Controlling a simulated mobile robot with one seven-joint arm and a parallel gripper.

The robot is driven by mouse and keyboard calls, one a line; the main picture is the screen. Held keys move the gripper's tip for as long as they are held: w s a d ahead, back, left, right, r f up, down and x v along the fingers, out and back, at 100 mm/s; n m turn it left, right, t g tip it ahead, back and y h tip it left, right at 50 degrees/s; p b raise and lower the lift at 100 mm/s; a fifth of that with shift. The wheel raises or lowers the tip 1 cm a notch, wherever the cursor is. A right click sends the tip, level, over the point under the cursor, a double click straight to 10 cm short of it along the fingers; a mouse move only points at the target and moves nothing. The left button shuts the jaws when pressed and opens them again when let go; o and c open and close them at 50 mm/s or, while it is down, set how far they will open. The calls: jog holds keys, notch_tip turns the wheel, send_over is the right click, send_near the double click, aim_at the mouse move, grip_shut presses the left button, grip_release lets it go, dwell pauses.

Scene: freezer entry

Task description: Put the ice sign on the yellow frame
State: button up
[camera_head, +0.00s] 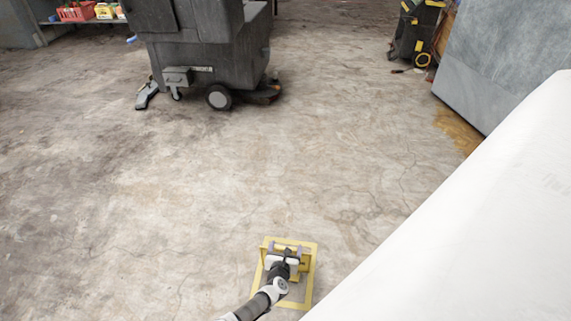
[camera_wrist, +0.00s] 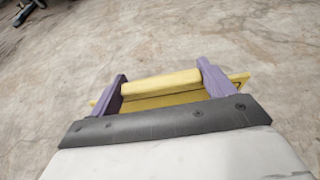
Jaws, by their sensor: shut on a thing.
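The yellow ice sign (camera_head: 268,252) stands at the yellow frame (camera_head: 312,262), a square outline marked on the floor. The sign looks to be over or within the outline. Whether its feet touch the floor is hidden by my arm and gripper. My gripper (camera_head: 286,250) is shut on the sign's top bar. In the wrist view my gripper (camera_wrist: 163,90) has a purple finger at each end of the yellow bar of the sign (camera_wrist: 160,82). A yellow panel shows below the bar, partly hidden by the gripper's dark edge.
A large white surface (camera_head: 480,220) rises close on the right of the frame. A grey floor-cleaning machine (camera_head: 205,50) stands at the back left. A dark cart (camera_head: 415,30) stands at the back right. The floor between is clear.

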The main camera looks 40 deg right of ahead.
jog(key=shift+r, duration=0.15)
jog(key=shift+f, duration=0.25)
jog(key=o, duration=1.2)
jog(key=shift+r, duration=0.1)
